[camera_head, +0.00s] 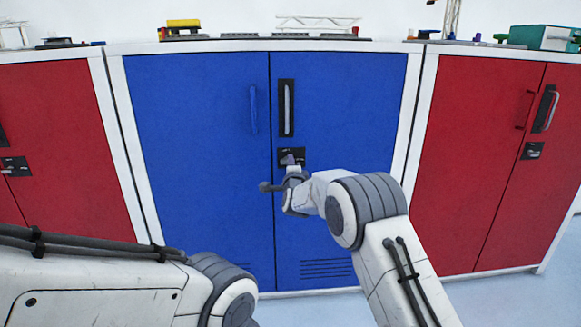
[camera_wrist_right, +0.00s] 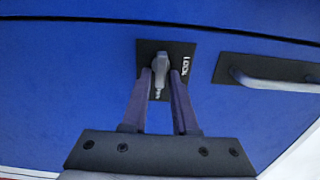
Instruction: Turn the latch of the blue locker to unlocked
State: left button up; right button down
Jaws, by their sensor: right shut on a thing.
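The blue locker (camera_head: 195,120) stands in the middle of the head view with both doors shut. Its latch (camera_head: 291,157) is on a small black plate on the right door, just below the long handle; the arm partly covers it. In the right wrist view the latch is a grey knob (camera_wrist_right: 157,66) on the black plate, with lettering that looks like "LOCK" beside it. My right gripper (camera_head: 291,168) is at the latch. In the wrist view its two fingers (camera_wrist_right: 163,84) are shut on the knob, one on each side. My left gripper is out of view.
A silver handle (camera_head: 287,107) on a black plate sits above the latch, and a blue handle (camera_head: 253,110) is on the left door. Red lockers (camera_head: 62,130) (camera_head: 475,130) flank the blue one. My left arm crosses the lower left.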

jog(key=c, duration=0.9)
grip_release()
jog(key=s, duration=0.3)
jog(key=s+p, duration=0.1)
jog(key=s, duration=0.3)
jog(key=s+p, duration=0.1)
jog(key=s, duration=0.2)
jog(key=shift+s+d, duration=0.25)
jog(key=shift+d, duration=0.1)
